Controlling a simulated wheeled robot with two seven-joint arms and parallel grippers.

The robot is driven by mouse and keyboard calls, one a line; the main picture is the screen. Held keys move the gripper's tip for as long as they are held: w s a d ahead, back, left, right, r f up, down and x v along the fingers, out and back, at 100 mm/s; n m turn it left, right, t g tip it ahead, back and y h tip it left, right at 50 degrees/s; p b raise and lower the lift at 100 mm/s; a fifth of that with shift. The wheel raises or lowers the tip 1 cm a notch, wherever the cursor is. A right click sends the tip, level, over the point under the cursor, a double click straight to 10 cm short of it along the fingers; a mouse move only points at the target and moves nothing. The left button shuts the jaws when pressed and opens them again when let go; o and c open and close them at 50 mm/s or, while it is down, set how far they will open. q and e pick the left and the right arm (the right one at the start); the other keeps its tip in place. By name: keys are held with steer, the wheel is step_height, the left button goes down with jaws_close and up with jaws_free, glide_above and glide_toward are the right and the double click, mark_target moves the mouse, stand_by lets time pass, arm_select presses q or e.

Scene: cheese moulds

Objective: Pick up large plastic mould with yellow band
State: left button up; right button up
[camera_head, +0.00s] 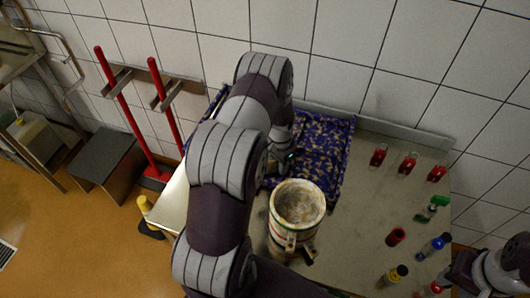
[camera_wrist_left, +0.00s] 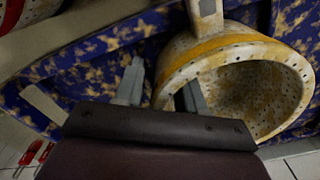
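A large perforated plastic mould with a yellow band (camera_wrist_left: 225,45) lies on the blue patterned mat in the left wrist view, its opening towards the lower right. My left gripper (camera_wrist_left: 162,88) has its fingers apart there: one is over the mat beside the mould, the other overlaps the mould's near rim. I cannot tell whether they touch it. In the head view my left arm hides this mould and most of my left gripper (camera_head: 286,157). My right arm shows at the lower right edge of the head view; its fingers cannot be made out.
A round cream container (camera_head: 297,205) with coloured bands stands on the metal table (camera_head: 370,215), close to my left arm. Several red, green, blue and yellow-topped small items stand at the table's right.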

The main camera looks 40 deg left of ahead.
arm_select(q)
steer(key=shift+w, duration=0.1)
steer(key=shift+d, duration=0.15)
jaws_close()
steer(key=shift+r, duration=0.1)
steer(key=shift+r, duration=0.3)
step_height(320, 180, up, 9)
steer(key=shift+f+b, duration=0.1)
steer(key=shift+b, duration=1)
steer(key=shift+r, duration=0.3)
